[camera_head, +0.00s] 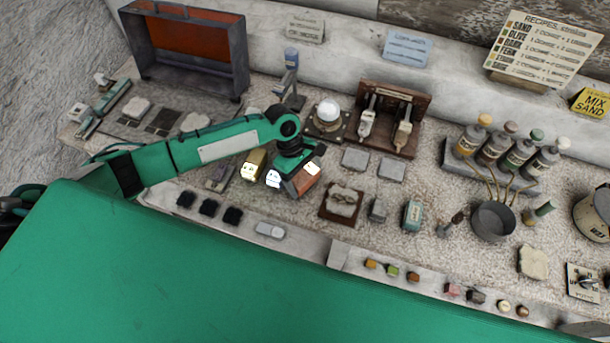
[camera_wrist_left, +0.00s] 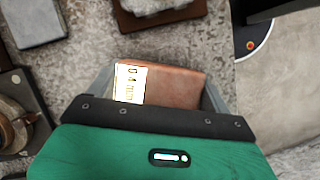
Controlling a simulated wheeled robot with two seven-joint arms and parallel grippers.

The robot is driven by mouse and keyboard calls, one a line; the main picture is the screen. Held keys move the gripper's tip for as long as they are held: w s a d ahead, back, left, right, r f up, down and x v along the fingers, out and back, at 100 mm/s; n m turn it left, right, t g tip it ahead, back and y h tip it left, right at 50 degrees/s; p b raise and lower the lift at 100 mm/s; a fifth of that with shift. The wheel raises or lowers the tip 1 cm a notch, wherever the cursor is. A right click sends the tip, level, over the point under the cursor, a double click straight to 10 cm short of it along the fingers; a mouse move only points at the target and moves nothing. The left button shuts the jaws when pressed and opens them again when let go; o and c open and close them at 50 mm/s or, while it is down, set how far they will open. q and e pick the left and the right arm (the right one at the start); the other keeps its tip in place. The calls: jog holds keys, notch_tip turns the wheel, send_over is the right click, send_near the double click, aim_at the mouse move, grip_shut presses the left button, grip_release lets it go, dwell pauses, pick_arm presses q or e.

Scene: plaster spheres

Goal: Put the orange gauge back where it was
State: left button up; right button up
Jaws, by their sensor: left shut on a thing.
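The orange gauge (camera_head: 305,179) is an orange-brown block with a white label on one end. In the left wrist view the gauge (camera_wrist_left: 178,86) lies between the two grey fingers, its pale label with dark digits toward the left. My left gripper (camera_head: 291,184) is shut on it, and the fingers partly cover its sides. I cannot tell whether the gauge touches the bench. A yellow block (camera_head: 253,164) with a white label sits just left of it, and a grey block (camera_head: 220,178) is farther left. My right gripper is not in view.
A wooden tray with a pale lump (camera_head: 343,202) stands close right of the gauge. Dark square pads (camera_head: 208,207) lie to the front left. A round-topped device (camera_head: 327,116) and a wooden rack (camera_head: 392,113) stand behind. Bottles (camera_head: 497,147) stand at the right.

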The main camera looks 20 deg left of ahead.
pick_arm(q)
jog(key=o, duration=0.8)
jog(key=shift+f, duration=0.1)
jog(key=b+v, duration=0.2)
jog(key=v, duration=1)
